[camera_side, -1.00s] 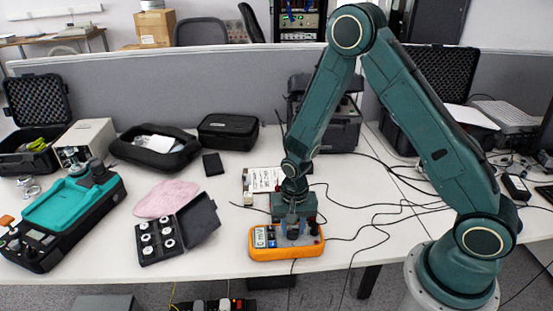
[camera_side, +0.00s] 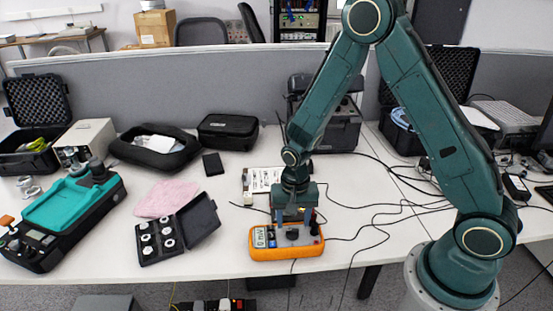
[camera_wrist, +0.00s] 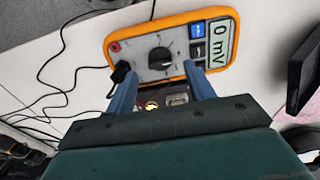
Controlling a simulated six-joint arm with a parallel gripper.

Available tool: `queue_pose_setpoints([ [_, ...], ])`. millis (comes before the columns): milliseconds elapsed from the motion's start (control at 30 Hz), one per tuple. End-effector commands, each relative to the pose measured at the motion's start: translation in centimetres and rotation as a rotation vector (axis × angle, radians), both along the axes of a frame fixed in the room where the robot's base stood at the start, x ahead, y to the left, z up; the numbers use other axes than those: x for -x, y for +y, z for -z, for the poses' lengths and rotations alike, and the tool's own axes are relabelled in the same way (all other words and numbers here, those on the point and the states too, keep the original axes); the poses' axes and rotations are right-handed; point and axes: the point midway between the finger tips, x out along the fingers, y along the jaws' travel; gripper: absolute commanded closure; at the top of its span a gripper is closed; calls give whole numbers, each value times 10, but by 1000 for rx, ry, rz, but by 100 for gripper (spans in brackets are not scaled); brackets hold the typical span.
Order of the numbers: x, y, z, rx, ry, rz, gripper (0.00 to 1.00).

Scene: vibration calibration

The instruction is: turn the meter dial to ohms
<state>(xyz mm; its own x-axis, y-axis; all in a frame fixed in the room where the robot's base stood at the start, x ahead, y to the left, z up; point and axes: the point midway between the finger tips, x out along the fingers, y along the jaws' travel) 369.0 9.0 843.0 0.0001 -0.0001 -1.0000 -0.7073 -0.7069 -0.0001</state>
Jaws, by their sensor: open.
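The orange meter (camera_side: 286,254) lies on the white table below my gripper. In the wrist view the meter (camera_wrist: 128,49) shows a black round dial (camera_wrist: 160,58) on a grey face, and its display (camera_wrist: 221,44) reads "0 mV". My gripper (camera_side: 293,226) is just above and behind the meter. Its blue fingers are spread wide; in the wrist view my gripper (camera_wrist: 160,88) has the dial ahead of its fingertips, between their lines, with nothing held. A black plug (camera_wrist: 121,72) sits in the meter near one fingertip. The dial's exact setting is too small to read.
A black case with round white weights (camera_side: 160,238) and a pink cloth (camera_side: 166,198) lie left of the meter. Black cables (camera_side: 375,225) run across the table to the right. A printed sheet (camera_side: 265,180) lies behind my gripper.

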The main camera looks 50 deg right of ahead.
Motion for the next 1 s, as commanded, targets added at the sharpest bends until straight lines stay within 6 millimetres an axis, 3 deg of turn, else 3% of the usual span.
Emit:
queue_pose_setpoints([
  [700,-1,0,-92,0,-4,0,47],
  [1000,0,0,-107,0,-1,0,47],
])
